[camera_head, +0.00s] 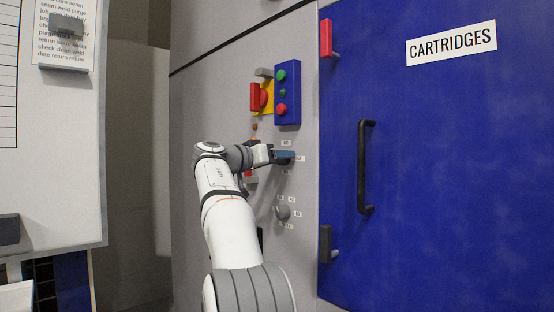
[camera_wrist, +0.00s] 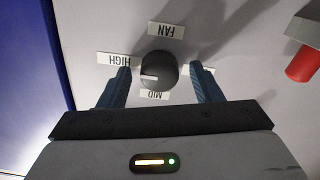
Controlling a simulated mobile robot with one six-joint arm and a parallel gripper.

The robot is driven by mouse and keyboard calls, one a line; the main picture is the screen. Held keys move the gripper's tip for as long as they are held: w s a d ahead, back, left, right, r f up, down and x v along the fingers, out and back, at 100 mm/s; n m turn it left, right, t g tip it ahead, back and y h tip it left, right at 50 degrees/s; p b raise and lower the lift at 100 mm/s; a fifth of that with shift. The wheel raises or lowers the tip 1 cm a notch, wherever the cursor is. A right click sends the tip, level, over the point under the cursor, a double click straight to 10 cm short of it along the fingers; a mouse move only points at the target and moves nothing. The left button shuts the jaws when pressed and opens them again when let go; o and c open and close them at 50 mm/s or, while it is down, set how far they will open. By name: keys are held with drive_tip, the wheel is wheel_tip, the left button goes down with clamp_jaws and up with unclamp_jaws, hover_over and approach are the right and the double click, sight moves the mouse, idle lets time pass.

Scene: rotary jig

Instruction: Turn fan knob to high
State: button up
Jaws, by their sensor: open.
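The fan knob (camera_wrist: 158,70) is a round dark knob on a pale panel, seen in the wrist view. Its white mark points left, towards the HIGH label (camera_wrist: 119,60) and a little below it. The FAN label (camera_wrist: 165,30) is above the knob and the MID label (camera_wrist: 154,95) below it, both upside down. Another label (camera_wrist: 207,69) at the right is mostly hidden by a finger. My gripper (camera_wrist: 159,72) is open, one blue finger on each side of the knob, with visible gaps. In the head view my gripper (camera_head: 287,156) is at the panel and hides the knob.
Another grey knob (camera_head: 283,212) is below. A blue button box (camera_head: 287,92) and a red-and-yellow switch (camera_head: 261,97) are above. The blue CARTRIDGES door (camera_head: 430,150) with a black handle (camera_head: 364,167) is at the right.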

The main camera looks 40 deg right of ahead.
drive_tip(key=a, duration=0.7)
drive_tip(key=shift+s+a+p, duration=0.3)
drive_tip(key=shift+a+p, duration=0.05)
